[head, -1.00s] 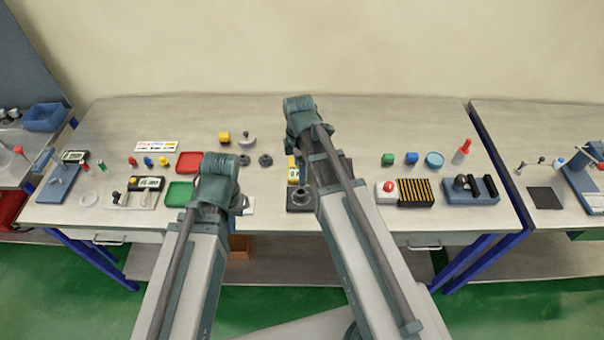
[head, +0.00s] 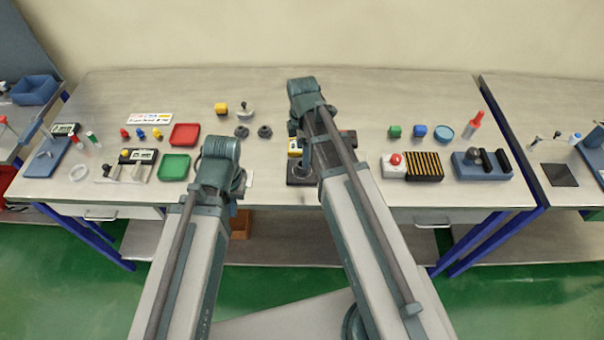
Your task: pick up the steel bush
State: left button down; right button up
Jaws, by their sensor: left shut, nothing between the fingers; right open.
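I cannot pick out the steel bush with certainty. Two small dark round parts, the left one (head: 241,131) and the right one (head: 265,132), lie side by side on the table between my arms. A grey knobbed part (head: 245,113) is behind them. A dark square fixture (head: 300,181) stands near the front edge, partly covered by my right arm. My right gripper (head: 304,163) is at this fixture, mostly hidden by its own arm. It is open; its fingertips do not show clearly. My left gripper (head: 238,187) is shut and empty near the front edge, largely behind its arm.
The table (head: 350,90) has bare room at the back. Red (head: 185,134) and green (head: 174,167) trays stand left of my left arm. A red-button box (head: 393,166) and blue fixture (head: 482,165) are at right.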

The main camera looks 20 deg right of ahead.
pick_arm(q)
jog(key=shift+f, duration=0.4)
pick_arm(e)
jog(key=shift+f, duration=0.45)
notch_tip(320, 180, down, 5)
jog(key=b, duration=0.5)
jog(key=shift+a+f, duration=0.1)
jog(key=shift+f, duration=0.05)
pick_arm(q)
notch_tip(320, 180, down, 5)
jog(key=shift+f, duration=0.1)
pick_arm(e)
grip_shut()
